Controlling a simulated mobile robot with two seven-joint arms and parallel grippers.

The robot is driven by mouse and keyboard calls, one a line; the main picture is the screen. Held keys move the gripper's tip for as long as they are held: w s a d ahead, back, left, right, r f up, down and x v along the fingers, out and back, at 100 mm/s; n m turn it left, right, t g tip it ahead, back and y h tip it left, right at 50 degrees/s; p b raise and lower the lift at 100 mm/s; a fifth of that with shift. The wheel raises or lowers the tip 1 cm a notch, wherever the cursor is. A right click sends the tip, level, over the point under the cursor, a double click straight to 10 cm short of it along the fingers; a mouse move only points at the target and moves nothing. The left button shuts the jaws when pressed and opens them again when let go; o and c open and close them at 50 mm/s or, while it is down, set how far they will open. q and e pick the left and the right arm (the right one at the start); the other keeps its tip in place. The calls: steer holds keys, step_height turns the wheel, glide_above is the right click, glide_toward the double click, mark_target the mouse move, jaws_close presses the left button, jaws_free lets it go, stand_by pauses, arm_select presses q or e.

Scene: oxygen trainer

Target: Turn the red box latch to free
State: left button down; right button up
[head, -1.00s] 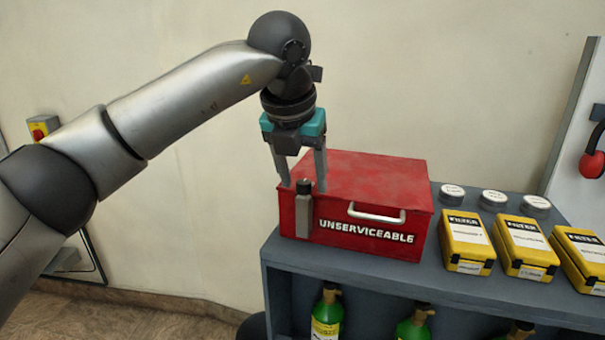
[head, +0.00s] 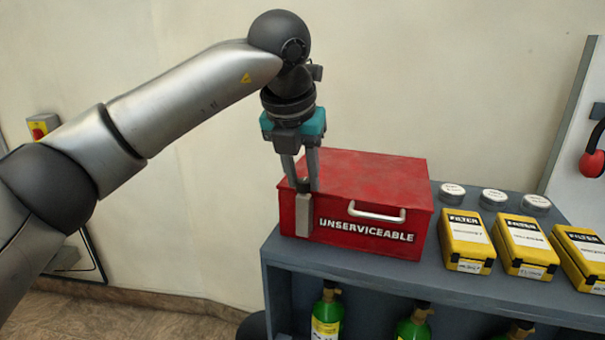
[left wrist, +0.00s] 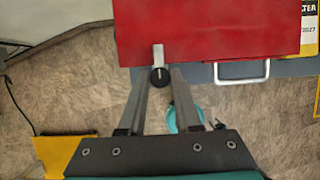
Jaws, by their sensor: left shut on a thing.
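The red box (head: 370,185), lettered UNSERVICEABLE, stands on the left end of the grey bench top with its lid down. Its latch has a grey plate (head: 304,215) on the front face at the left and a dark knob on top. My left gripper (head: 303,187) points down at the latch, its fingers shut on the knob. In the left wrist view the fingers close on both sides of the black round knob (left wrist: 160,76), which bears a pale line. The red box (left wrist: 215,30) fills the top there. My right gripper is not in view.
A pale handle (head: 376,213) sticks out from the box front, right of the latch. Yellow filter boxes (head: 467,241) and round white-topped tins (head: 493,199) stand to the right on the grey bench (head: 350,267). Green cylinders (head: 327,315) stand below. The space left of the bench is free.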

arm_select(q)
steer(key=m+h, duration=0.1)
steer(key=m, duration=0.2)
steer(key=shift+w+a+r+m+g+p, duration=0.1)
steer(key=shift+m+g+p, duration=0.2)
steer(key=shift+m+p, duration=0.1)
steer(key=m+g+h+p, duration=0.1)
steer(key=m+p, duration=0.1)
steer(key=m, duration=0.1)
steer(key=shift+r+m, duration=0.1)
steer(key=shift+m, duration=0.3)
steer(key=m+g+p, duration=0.1)
steer(key=m+p, duration=0.1)
steer(key=m, duration=0.1)
steer(key=m+g+h+p, duration=0.1)
steer(key=m+p, duration=0.2)
steer(key=shift+w, duration=0.2)
steer(key=shift+w+m+g+p, duration=0.1)
steer(key=shift+m+g+p, duration=0.35)
steer(key=shift+m+p, duration=0.45)
steer(key=shift+m+g+p, duration=0.45)
steer(key=shift+m, duration=0.75)
steer(key=c, duration=0.6)
jaws_free()
steer(key=shift+a, duration=0.1)
